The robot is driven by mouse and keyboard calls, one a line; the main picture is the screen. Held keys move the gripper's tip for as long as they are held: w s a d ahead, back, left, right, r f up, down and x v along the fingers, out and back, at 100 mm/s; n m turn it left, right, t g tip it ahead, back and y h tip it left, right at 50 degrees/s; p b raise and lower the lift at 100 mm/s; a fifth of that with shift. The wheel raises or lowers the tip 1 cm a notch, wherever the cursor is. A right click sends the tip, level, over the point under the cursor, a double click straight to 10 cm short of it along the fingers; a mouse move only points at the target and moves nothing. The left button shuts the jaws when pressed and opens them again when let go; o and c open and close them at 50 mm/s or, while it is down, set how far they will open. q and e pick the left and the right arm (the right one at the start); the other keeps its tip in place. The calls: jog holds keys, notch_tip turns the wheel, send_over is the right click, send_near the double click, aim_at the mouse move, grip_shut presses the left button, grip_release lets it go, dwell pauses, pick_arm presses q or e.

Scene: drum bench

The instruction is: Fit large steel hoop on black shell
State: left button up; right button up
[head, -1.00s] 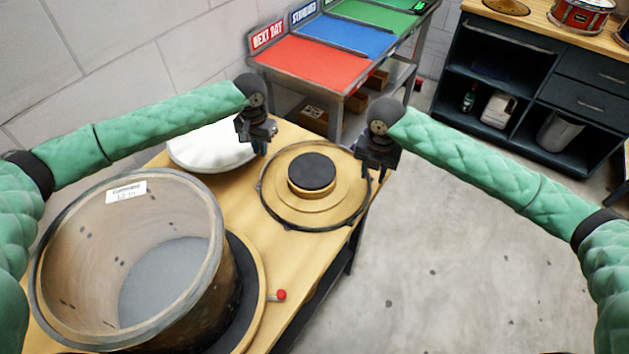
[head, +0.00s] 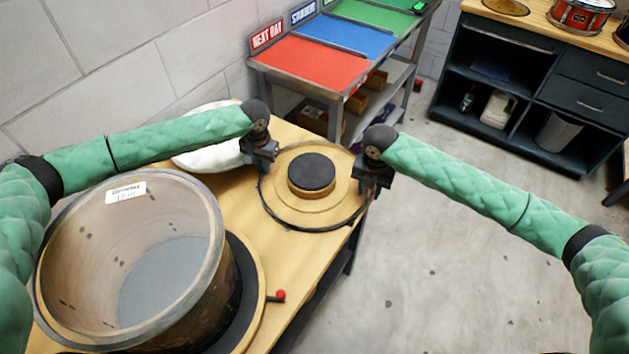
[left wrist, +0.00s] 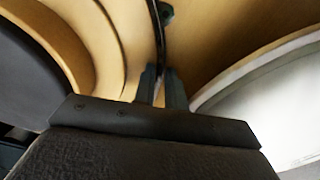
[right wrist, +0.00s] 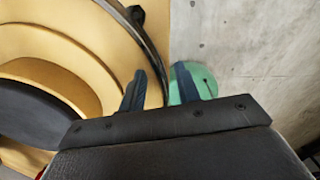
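The large steel hoop (head: 290,228), a thin dark ring, lies level around a stepped round wooden stand (head: 290,208) with a black top. My left gripper (head: 259,167) is at the hoop's far-left side; in the left wrist view its fingers (left wrist: 161,88) are close together with the hoop between them. My right gripper (head: 370,198) is at the hoop's right side; in the right wrist view its fingers (right wrist: 162,90) are spread apart, with the hoop (right wrist: 152,52) running toward the gap. The black shell (head: 222,290), pale wood inside with a white label, stands open-topped at front left.
The shell stands on a round base (head: 256,262) with a red-knobbed lever (head: 280,296). A white round drumhead (head: 205,155) lies behind my left gripper. The bench (head: 262,240) ends at the right; open floor lies beyond. A rack with coloured shelves (head: 318,64) stands behind.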

pick_arm(q)
grip_shut()
pick_arm(e)
grip_shut()
pick_arm(q)
jog(key=shift+r, duration=0.1)
pick_arm(e)
jog(key=shift+r, duration=0.1)
